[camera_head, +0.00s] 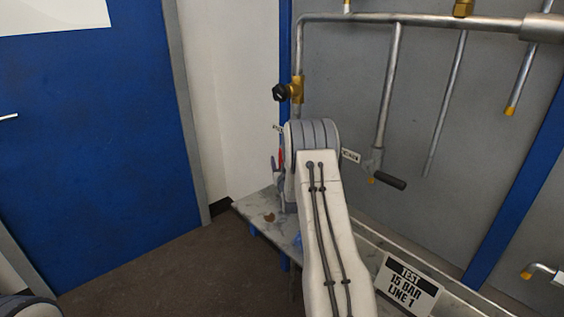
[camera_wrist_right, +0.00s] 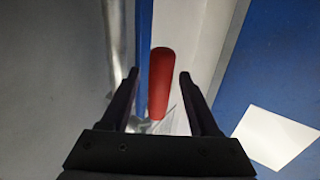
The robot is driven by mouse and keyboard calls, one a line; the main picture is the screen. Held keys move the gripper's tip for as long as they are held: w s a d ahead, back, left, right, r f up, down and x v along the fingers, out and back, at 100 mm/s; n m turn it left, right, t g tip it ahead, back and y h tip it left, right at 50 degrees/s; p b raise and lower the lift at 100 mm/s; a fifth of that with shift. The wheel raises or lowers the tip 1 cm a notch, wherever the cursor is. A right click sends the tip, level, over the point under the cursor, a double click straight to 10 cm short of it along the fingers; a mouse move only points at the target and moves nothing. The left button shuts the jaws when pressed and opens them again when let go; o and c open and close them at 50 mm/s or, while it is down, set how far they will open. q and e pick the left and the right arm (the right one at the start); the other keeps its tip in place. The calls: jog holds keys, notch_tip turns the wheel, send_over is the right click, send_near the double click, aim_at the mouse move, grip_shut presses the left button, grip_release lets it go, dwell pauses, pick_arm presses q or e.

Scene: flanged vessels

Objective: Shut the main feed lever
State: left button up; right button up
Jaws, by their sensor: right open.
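A red lever handle (camera_wrist_right: 161,82) stands between the two dark fingers of my right gripper (camera_wrist_right: 158,76) in the right wrist view. The fingers are apart, with a gap on each side of the handle. In the head view only a small piece of the red handle (camera_head: 280,158) shows, left of my right wrist. My right arm hides most of the lever, its valve body and most of the gripper. I cannot read which label belongs to this lever. My left gripper is not in view.
A brass valve with a black knob (camera_head: 281,92) sits on the pipe above. A black-handled lever (camera_head: 388,181) hangs to the right. A sign reading "TEST 15 BAR LINE 1" (camera_head: 408,289) stands at lower right. A grey shelf (camera_head: 262,212) and blue door (camera_head: 95,140) lie left.

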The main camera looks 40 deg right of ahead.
grip_shut()
dwell(1.4)
